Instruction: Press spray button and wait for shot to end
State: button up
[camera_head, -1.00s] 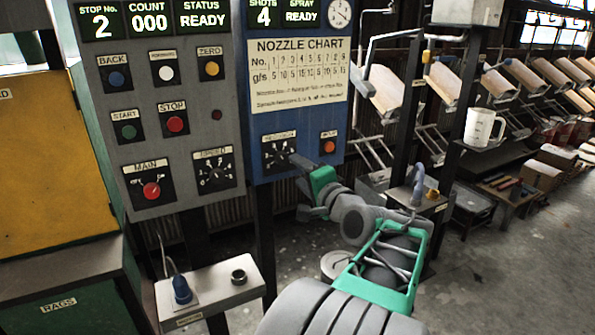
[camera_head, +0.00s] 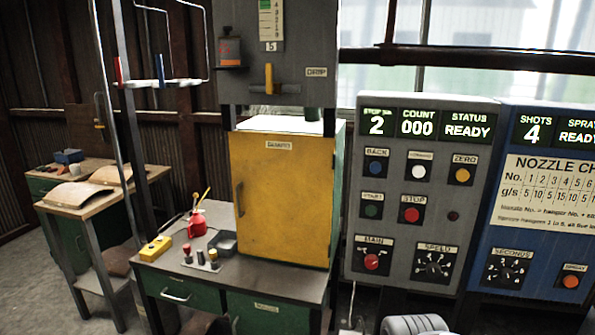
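The spray button (camera_head: 570,282) is a round orange button at the lower right of the blue panel (camera_head: 530,262), near the right edge of the view. The green-lit display (camera_head: 560,130) at the top of the blue panel reads SHOTS 4 and SPRAY READY, its last letters cut off by the edge. The seconds dial (camera_head: 507,269) sits left of the button. My gripper is out of view; only a grey part of my arm shows at the bottom edge, below the grey panel.
The grey panel (camera_head: 398,233) reads stop 2, count 000, status READY. A yellow cabinet (camera_head: 280,195) stands on a workbench (camera_head: 270,284) with a red oil can (camera_head: 197,225) and a yellow box (camera_head: 155,248). Another bench (camera_head: 78,205) is at the left.

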aim_at(570, 281)
jog(key=z, duration=1.5)
